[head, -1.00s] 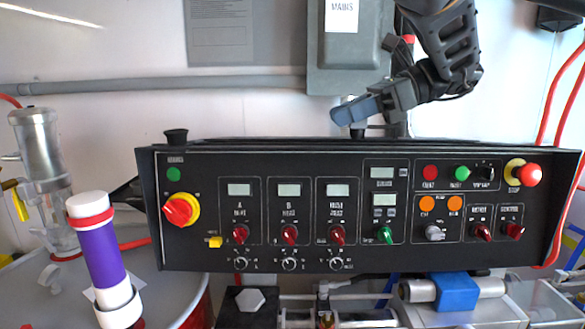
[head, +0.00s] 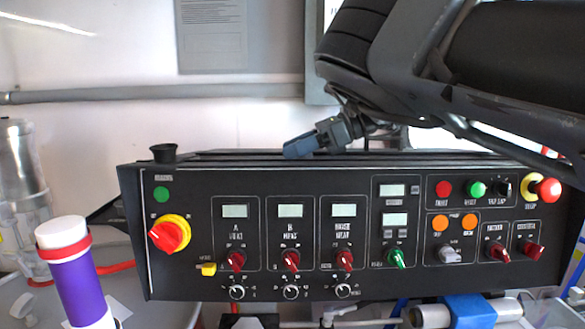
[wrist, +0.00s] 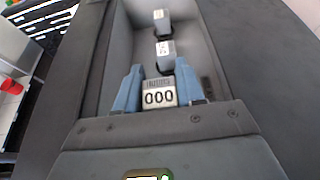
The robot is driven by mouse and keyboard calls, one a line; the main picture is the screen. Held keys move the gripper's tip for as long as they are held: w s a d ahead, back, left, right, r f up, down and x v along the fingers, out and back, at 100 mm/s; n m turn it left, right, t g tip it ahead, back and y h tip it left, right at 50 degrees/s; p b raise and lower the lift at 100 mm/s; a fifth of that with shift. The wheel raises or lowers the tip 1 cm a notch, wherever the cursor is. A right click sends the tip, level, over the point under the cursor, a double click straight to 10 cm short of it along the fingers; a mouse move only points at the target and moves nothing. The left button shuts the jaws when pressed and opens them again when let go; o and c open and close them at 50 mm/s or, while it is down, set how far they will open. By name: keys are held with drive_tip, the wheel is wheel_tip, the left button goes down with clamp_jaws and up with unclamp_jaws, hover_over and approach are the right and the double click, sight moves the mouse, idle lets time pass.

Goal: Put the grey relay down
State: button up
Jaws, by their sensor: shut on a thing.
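My gripper (head: 300,148) is at the top rear edge of the black control panel (head: 200,280) in the head view, left of its middle. In the wrist view my gripper (wrist: 158,92) has its two blue fingers on either side of a grey relay with a white "000" label (wrist: 158,97), and is shut on it. The relay lies over a grey trough-like recess (wrist: 208,40); I cannot tell whether it touches the floor. In the head view the relay cannot be made out.
Two more small grey blocks with white labels, a nearer one (wrist: 166,52) and a farther one (wrist: 160,20), stand in line beyond the held relay. A black cup-like knob (head: 164,153) stands on the panel's top left. A purple-and-white cylinder (head: 75,270) stands at lower left.

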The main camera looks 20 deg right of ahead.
drive_tip(key=shift+w+a+f, duration=0.25)
drive_tip(key=shift+w+f, duration=0.1)
drive_tip(key=shift+w, duration=0.15)
drive_tip(key=shift+f, duration=1.95)
drive_tip(key=shift+f, duration=0.1)
drive_tip(key=shift+f, duration=0.25)
drive_tip(key=o, duration=1.1)
drive_tip(key=shift+c, duration=0.2)
drive_tip(key=shift+r, duration=0.1)
drive_tip(key=shift+d+r, duration=0.15)
drive_tip(key=shift+r, duration=0.15)
drive_tip(key=b+v, duration=0.3)
drive_tip(key=v, duration=0.8)
drive_tip(key=shift+d, duration=0.3)
